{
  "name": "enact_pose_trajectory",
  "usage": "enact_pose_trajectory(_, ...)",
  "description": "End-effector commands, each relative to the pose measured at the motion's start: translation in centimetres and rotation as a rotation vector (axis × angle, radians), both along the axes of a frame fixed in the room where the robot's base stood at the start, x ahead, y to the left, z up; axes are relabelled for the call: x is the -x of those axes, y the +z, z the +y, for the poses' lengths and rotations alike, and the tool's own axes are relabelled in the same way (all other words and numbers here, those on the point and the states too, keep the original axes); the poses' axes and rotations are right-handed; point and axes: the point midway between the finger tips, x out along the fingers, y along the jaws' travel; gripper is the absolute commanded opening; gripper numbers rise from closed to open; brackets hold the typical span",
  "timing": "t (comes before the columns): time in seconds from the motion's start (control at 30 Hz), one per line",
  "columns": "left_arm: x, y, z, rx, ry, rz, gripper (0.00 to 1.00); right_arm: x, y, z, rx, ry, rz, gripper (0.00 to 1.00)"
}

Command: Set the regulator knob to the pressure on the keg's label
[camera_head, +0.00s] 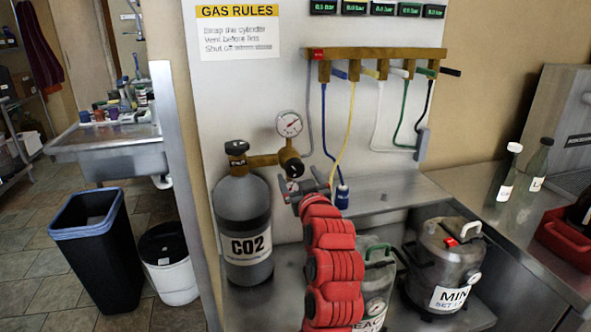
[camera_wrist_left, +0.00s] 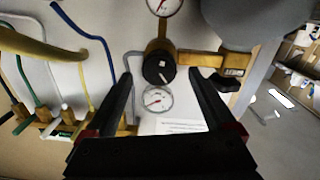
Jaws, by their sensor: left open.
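The brass regulator (camera_head: 290,158) joins the black-topped CO2 cylinder (camera_head: 243,225), with a round gauge (camera_head: 289,124) above it. In the left wrist view its dark round knob (camera_wrist_left: 158,68) shows a small pale mark. A second gauge (camera_wrist_left: 157,99) sits beside the knob. My left gripper (camera_head: 309,184) is open at the regulator; in the wrist view its fingers (camera_wrist_left: 161,76) lie either side of the knob, apparently not touching it. A steel keg (camera_head: 440,262) bears a label (camera_head: 452,298) reading "MIN" and "SET 1", the rest unclear. My right gripper is not in view.
A second keg (camera_head: 379,258) is partly hidden behind my red arm. A brass manifold (camera_head: 400,53) with coloured hoses hangs above, under several digital displays. Bottles (camera_head: 538,165) and a red crate (camera_head: 568,240) stand on the right counter.

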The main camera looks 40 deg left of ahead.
Motion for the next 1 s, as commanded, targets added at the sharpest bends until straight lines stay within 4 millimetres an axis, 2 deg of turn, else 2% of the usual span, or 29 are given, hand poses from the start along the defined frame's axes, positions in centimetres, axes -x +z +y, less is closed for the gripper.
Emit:
enact_pose_trajectory(0.03,-0.6,0.1,0.8,0.000,0.002,0.000,0.89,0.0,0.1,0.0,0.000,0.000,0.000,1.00)
enact_pose_trajectory(0.2,-2.1,-0.1,2.4,0.002,0.001,0.003,0.89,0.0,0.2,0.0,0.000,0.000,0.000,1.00)
enact_pose_trajectory(0.6,-2.6,0.0,2.8,-0.001,-0.002,-0.001,0.89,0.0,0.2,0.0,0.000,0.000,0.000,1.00)
enact_pose_trajectory(1.0,-2.6,0.0,2.8,0.000,-0.002,0.000,0.17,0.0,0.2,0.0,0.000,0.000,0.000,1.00)
